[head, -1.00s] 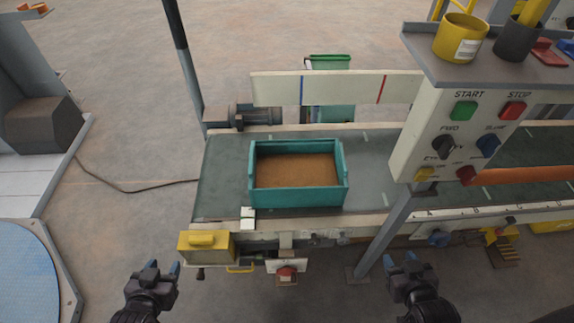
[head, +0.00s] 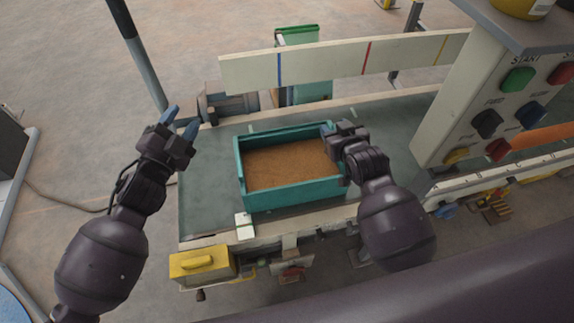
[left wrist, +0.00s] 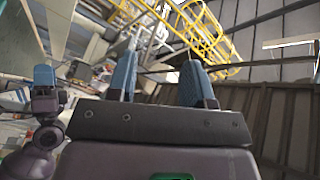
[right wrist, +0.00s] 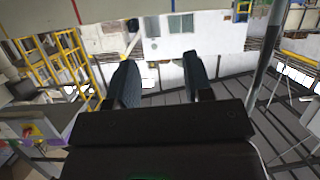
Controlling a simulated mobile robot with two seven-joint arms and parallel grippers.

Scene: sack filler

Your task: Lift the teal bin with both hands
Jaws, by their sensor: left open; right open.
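The teal bin (head: 292,193) sits on the grey conveyor belt, filled with a brown granular material. My left gripper (head: 178,118) is open and empty, raised to the left of the bin and apart from it. My right gripper (head: 326,130) is open over the bin's right end, and hides part of that wall; I cannot tell whether it touches. In the left wrist view the blue fingers (left wrist: 160,80) stand apart with nothing between them. In the right wrist view the fingers (right wrist: 158,80) are also apart and empty.
A control box (head: 500,110) with buttons and knobs stands to the right of the belt (head: 390,130). A pale guard rail (head: 340,62) runs behind the belt. A yellow box (head: 200,262) is at the front left. The belt left of the bin is clear.

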